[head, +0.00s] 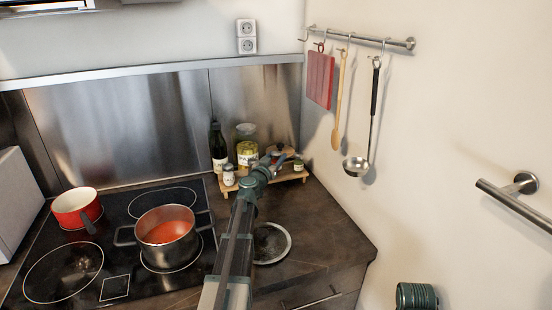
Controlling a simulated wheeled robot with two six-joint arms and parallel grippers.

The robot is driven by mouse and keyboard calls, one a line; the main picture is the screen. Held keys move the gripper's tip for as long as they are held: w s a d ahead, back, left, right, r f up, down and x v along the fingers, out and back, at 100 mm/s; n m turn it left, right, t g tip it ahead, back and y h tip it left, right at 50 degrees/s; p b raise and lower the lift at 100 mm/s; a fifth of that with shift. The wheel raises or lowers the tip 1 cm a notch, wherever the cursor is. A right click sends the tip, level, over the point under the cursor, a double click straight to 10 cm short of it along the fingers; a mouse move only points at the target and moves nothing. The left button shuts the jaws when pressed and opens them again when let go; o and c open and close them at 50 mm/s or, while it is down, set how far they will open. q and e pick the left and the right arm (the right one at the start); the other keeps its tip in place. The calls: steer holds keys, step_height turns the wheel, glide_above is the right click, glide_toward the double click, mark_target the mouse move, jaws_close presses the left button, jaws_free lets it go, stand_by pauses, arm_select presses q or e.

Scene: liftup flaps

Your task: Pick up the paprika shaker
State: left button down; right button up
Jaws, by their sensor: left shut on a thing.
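My left gripper (280,158) reaches over the small wooden rack in the back corner of the counter. It is shut on a small shaker with a reddish label (276,155), which looks like the paprika shaker. The fingers and wrist hide much of it, and I cannot tell whether it is lifted clear of the rack. Another small shaker (298,165) stands just right of the gripper, and a pale-labelled one (228,175) stands at the rack's left end. My right gripper is not in view.
A pot of red sauce (168,234) and a red pan (76,208) are on the hob. A round dark plate (271,243) lies on the counter. Utensils hang from a wall rail (365,39).

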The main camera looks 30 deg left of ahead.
arm_select(q)
steer(key=shift+s+d+r+p, duration=0.1)
steer(key=shift+s+r+p, duration=0.1)
steer(key=shift+r+p, duration=0.25)
steer(key=shift+s+r+p, duration=0.15)
steer(key=shift+r+p, duration=0.05)
steer(key=shift+r, duration=0.35)
steer(key=s+d+r+p, duration=0.1)
steer(key=s+d, duration=0.3)
steer(key=s, duration=1)
steer(key=shift+s, duration=0.4)
